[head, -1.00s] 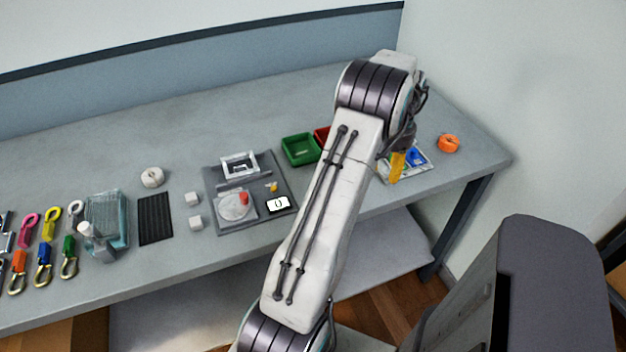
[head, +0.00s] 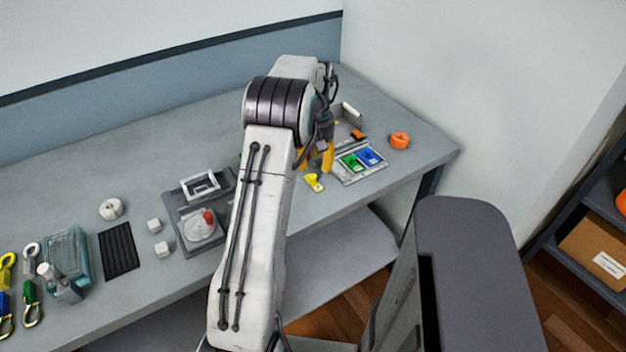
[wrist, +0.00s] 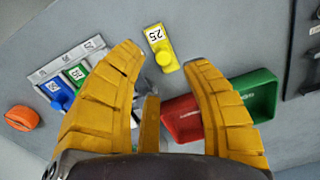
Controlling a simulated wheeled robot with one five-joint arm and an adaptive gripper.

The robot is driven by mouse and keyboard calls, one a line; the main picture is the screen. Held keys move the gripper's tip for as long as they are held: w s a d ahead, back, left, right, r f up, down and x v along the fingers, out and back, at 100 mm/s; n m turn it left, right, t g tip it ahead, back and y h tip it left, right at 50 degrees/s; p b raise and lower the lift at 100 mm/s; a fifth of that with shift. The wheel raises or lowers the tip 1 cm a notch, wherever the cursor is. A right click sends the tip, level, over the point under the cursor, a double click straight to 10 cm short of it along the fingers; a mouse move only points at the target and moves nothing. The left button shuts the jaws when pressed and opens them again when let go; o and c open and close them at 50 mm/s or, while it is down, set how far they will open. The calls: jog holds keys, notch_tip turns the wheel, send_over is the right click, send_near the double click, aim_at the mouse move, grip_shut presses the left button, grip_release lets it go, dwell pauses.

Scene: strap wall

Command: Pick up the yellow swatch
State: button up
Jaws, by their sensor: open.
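The yellow swatch (head: 314,182) lies on the grey table just left of the swatch tray. In the wrist view the yellow swatch (wrist: 161,48) carries a white label reading 25 and a round yellow knob, and lies beyond and between the fingertips, untouched. My gripper (head: 317,158) has yellow fingers and is above the table near the swatch. In the wrist view my gripper (wrist: 165,62) is open and empty. A blue swatch (head: 370,157) and a green swatch (head: 352,163) sit in the grey tray (head: 349,181); part of the tray is hidden by a finger in the wrist view.
An orange ring-shaped roll (head: 400,140) lies right of the tray. A red bin (wrist: 182,118) and a green bin (wrist: 257,95) stand beside the swatch. A scale-like grey device (head: 199,235) is farther left. The table's front edge is close to the swatch.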

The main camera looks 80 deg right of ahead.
aim_at(315, 175)
jog(key=shift+f, duration=0.5)
notch_tip(315, 175, down, 2)
jog(key=p, duration=0.4)
jog(key=shift+d+f, duration=0.15)
jog(key=shift+f+p, duration=0.95)
jog(key=shift+f, duration=0.5)
grip_shut()
